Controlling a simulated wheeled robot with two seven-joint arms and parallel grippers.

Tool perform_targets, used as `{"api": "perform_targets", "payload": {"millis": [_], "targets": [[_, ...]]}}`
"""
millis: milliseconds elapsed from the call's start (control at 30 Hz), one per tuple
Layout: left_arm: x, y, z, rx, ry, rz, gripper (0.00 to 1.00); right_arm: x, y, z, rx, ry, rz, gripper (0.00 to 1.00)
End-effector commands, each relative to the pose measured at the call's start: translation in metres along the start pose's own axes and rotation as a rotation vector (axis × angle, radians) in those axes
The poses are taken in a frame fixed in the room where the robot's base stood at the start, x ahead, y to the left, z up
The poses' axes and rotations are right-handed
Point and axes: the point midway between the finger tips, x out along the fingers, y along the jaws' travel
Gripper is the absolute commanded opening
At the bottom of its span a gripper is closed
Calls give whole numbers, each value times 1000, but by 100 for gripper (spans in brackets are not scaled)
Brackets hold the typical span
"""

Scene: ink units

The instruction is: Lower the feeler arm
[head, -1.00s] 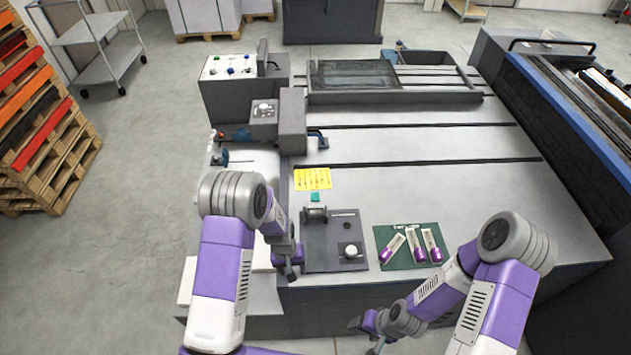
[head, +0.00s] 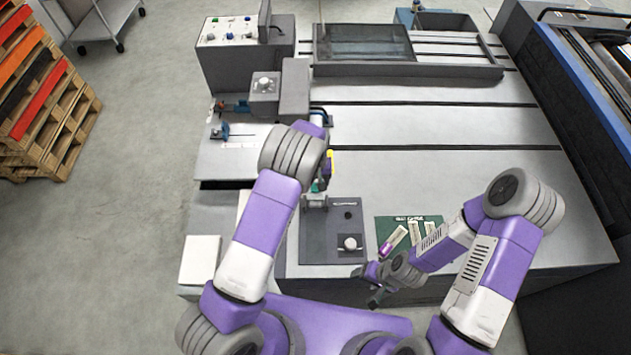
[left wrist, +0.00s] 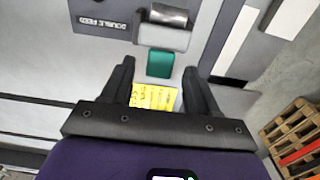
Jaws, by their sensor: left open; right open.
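The double-feed unit is a dark panel (head: 349,218) at the table's front edge, marked "DOUBLE FEED" in the left wrist view. On it, a grey roller part (left wrist: 165,36) carries a green tab (left wrist: 158,64), which looks like the feeler arm's end. My left gripper (left wrist: 160,70) is open, and the tab shows between its fingertips; I cannot tell whether they are level with it. In the head view my left gripper (head: 324,176) is over the unit and partly hidden by its arm. My right gripper (head: 368,286) is open and empty, in front of the table edge.
A white knob (head: 349,243) stands on the panel.

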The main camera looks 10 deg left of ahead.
Motion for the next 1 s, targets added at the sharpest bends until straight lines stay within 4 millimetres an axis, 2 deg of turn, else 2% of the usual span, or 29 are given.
{"api": "perform_targets", "payload": {"millis": [133, 433, 800, 833, 1000], "targets": [[13, 0, 0, -1, -1, 0, 60, -1, -1, 0, 0, 1, 0, 67], [15, 0, 0, -1, 0, 1, 60, -1, -1, 0, 0, 1, 0, 67], [15, 0, 0, -1, 0, 1, 3, -1, -1, 0, 0, 1, 0, 67], [15, 0, 0, -1, 0, 1, 0, -1, -1, 0, 0, 1, 0, 67], [14, 0, 0, -1, 0, 1, 0, -1, -1, 0, 0, 1, 0, 67]]}}
